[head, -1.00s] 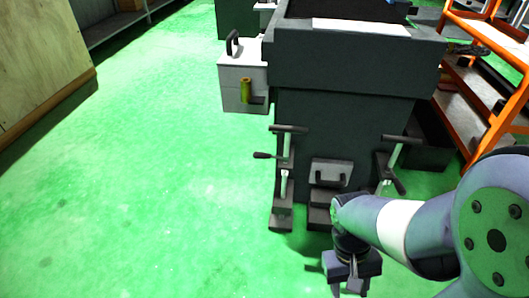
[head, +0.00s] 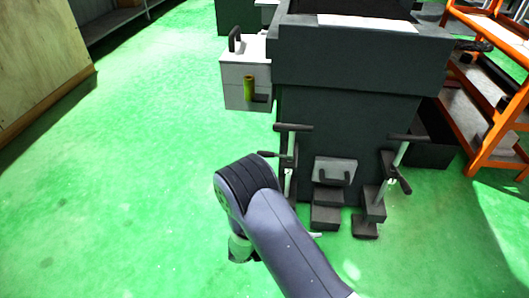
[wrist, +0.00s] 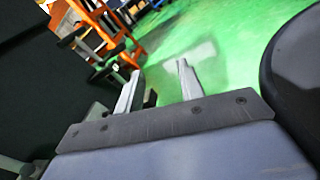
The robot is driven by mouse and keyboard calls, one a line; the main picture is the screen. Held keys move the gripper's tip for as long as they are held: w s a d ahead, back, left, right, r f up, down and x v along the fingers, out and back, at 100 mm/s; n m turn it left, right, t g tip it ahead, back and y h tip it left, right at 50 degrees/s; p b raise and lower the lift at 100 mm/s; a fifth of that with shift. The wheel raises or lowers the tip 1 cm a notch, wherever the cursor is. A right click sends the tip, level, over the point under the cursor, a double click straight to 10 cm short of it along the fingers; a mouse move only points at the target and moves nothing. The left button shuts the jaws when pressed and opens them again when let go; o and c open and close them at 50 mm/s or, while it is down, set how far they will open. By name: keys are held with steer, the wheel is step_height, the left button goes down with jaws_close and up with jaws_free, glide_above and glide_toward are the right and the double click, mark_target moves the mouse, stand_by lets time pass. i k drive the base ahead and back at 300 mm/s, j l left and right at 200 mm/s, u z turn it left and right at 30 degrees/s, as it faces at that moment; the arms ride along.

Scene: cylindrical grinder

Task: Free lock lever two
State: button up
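Two T-handled clamp posts flank the dark machine base in the head view. The left lock lever (head: 266,154) is a short black grip pointing left from its post. The right lock lever (head: 404,185) angles down to the right. I cannot tell which one is lever two. My arm covers the foot of the left post. My gripper (wrist: 160,66) shows in the wrist view with its fingers apart and nothing seen between them. A small dark part (wrist: 150,98) is beside the left finger; I cannot tell what it is or whether they touch.
A grey block with a handle (head: 334,172) is between the posts. An orange shelf (head: 490,150) stands at right. The green floor (head: 130,190) at left is clear.

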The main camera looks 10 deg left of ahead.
mark_target(273, 155)
steer(key=i+j+z, duration=0.1)
steer(key=j, duration=0.25)
steer(key=i+j, duration=0.15)
steer(key=j, duration=0.2)
steer(key=i+j+z, duration=0.15)
steer(key=j, duration=0.25)
steer(key=i+j, duration=0.1)
steer(key=j, duration=0.25)
steer(key=i+j+z, duration=0.15)
steer(key=j, duration=0.25)
steer(key=i+j+z, duration=0.1)
steer(key=i+j, duration=0.15)
steer(key=j, duration=0.15)
